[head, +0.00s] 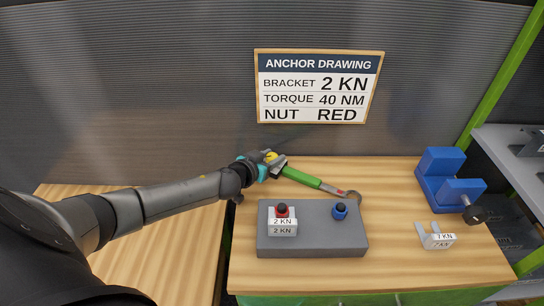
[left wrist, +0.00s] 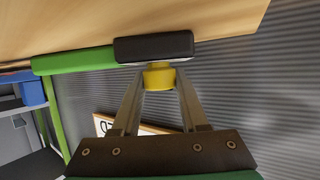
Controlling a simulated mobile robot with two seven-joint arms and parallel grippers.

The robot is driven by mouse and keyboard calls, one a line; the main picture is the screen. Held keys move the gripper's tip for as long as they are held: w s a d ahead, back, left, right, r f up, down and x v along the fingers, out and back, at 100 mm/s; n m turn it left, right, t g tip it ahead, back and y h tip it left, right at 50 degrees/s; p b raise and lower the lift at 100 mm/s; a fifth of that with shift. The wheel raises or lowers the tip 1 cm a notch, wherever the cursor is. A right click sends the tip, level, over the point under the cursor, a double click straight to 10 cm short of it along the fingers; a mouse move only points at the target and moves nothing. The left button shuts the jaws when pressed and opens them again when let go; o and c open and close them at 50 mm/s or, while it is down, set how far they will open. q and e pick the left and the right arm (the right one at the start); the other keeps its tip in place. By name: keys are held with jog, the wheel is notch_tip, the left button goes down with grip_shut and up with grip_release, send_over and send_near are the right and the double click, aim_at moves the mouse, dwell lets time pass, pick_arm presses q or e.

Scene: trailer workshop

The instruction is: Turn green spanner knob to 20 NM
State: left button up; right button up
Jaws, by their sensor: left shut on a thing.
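The green spanner (head: 302,178) lies on the wooden bench, its ring head pointing right toward the grey block. Its yellow knob (head: 271,156) is at the left end. My left gripper (head: 268,163) is at that end. In the left wrist view the yellow knob (left wrist: 159,77) sits between the two fingertips, which are closed on it, beside the black end piece (left wrist: 153,47) of the green handle (left wrist: 75,61). No torque setting is readable on the spanner. The drawing sign (head: 318,87) on the wall reads bracket 2 KN, torque 40 NM, nut red. My right gripper is not in view.
A grey block (head: 315,245) holds a 2 KN bracket (head: 283,222) under a red nut (head: 282,210), and a blue nut (head: 340,211). A loose bracket (head: 438,241) and a blue vise (head: 442,184) stand at the right. The corrugated wall is behind.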

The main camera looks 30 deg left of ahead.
pick_arm(q)
grip_shut()
jog(key=shift+m+h, duration=0.3)
jog(key=shift+h, duration=0.1)
jog(key=shift+a, duration=0.1)
jog(key=m+h, duration=0.3)
jog(key=shift+g, duration=0.3)
jog(key=shift+m+g+h+b, duration=0.4)
jog(key=shift+m+h+b, duration=0.1)
jog(key=shift+m+h, duration=0.6)
jog(key=shift+h, duration=0.3)
